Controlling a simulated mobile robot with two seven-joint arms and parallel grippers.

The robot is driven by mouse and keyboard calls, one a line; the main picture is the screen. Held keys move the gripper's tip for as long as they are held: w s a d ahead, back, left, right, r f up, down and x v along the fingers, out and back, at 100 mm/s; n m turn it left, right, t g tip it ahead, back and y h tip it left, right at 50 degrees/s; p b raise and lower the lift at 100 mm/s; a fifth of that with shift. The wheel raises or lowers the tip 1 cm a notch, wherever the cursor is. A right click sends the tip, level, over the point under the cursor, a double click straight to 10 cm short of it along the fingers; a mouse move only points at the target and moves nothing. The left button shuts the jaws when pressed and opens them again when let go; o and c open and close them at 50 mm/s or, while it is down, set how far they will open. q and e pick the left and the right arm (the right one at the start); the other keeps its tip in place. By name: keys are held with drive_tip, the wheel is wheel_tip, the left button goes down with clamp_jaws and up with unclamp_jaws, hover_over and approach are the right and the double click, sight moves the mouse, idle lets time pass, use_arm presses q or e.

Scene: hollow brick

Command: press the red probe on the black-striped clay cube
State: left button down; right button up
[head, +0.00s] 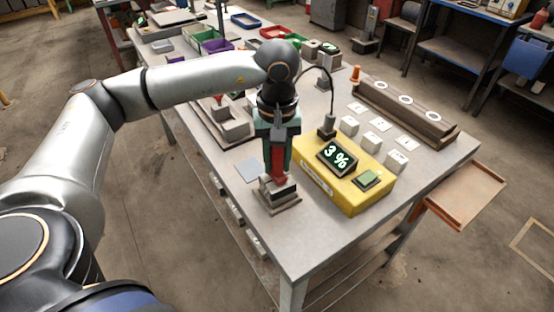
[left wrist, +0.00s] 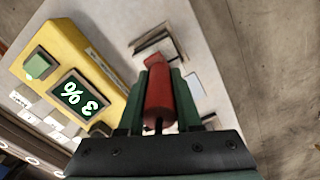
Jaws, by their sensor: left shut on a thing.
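My left gripper (head: 277,172) points down at the table's near end, shut on the red probe (head: 279,160). The probe also shows between the green fingers in the left wrist view (left wrist: 158,95). Right below it is a grey block with dark stripes (head: 279,190), on a flat stand (head: 277,203). The block shows partly behind the probe in the left wrist view (left wrist: 152,40). The probe's tip is over the block; I cannot tell whether it touches. The yellow meter (head: 342,190) beside it reads "3 %" on its display (head: 337,157). My right gripper is not in view.
Several pale cubes (head: 371,142) and white cards (head: 381,124) stand right of the meter. A brown rack (head: 405,110) lies behind them. A black cable (head: 331,85) arches up from the meter. A grey square (head: 249,169) lies left of my gripper. Coloured bins (head: 212,44) stand farther back.

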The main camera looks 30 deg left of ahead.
use_arm(q)
drive_tip(key=shift+s+f, duration=0.1)
drive_tip(key=shift+f, duration=0.05)
drive_tip(key=shift+r+p, duration=2.2)
drive_tip(key=shift+r, duration=1.4)
drive_tip(key=shift+f, duration=0.1)
